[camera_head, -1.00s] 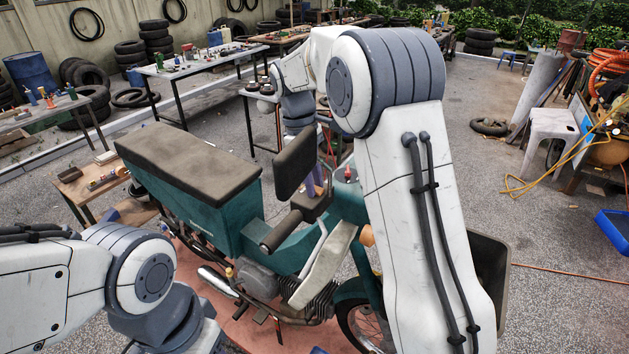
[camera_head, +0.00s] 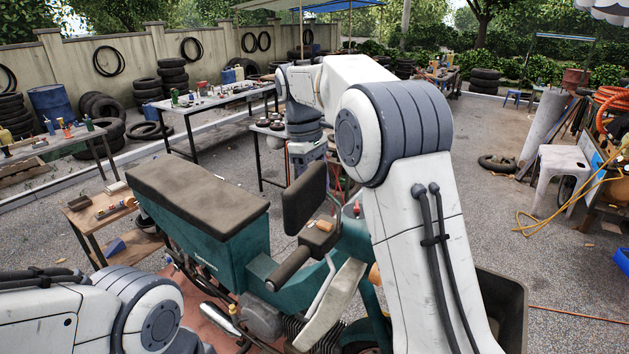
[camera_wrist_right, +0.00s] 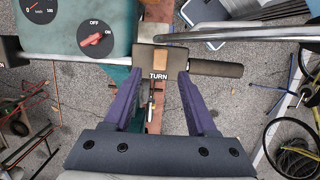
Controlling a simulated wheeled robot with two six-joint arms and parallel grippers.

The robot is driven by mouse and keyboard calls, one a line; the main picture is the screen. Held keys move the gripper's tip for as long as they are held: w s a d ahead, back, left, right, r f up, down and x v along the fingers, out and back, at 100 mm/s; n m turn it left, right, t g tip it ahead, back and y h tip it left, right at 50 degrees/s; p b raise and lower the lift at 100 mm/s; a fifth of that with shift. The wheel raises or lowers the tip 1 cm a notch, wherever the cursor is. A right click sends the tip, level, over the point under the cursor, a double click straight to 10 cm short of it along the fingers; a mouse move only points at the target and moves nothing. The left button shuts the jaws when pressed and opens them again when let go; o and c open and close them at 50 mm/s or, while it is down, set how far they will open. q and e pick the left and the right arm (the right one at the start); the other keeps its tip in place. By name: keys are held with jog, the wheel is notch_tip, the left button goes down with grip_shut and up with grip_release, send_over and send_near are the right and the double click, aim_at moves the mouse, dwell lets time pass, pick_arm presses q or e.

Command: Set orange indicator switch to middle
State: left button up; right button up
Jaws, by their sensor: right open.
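The dark switch box (camera_head: 318,238) is on the motorbike's handlebar, beside the black grip (camera_head: 288,268). A small orange switch (camera_head: 324,226) shows on its top; its exact position is too small to tell. My left gripper is out of view.
A red OFF/ON knob (camera_wrist_right: 92,40) and a gauge (camera_wrist_right: 38,10) are on the teal panel left of the box. A dark mirror (camera_head: 304,197) stands close to the box. The padded seat (camera_head: 198,192) is to the left, and a workbench (camera_head: 215,98) stands behind.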

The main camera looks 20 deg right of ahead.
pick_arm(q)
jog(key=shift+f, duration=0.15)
pick_arm(e)
jog(key=shift+w+a+r, duration=0.1)
jog(key=shift+w+r, duration=0.05)
jog(key=shift+r, duration=0.65)
jog(key=shift+w+a+r, duration=0.1)
jog(key=shift+r, duration=0.7)
jog(key=shift+w+a+r, duration=0.1)
jog(key=shift+w+r, duration=0.05)
jog(key=shift+r, duration=0.65)
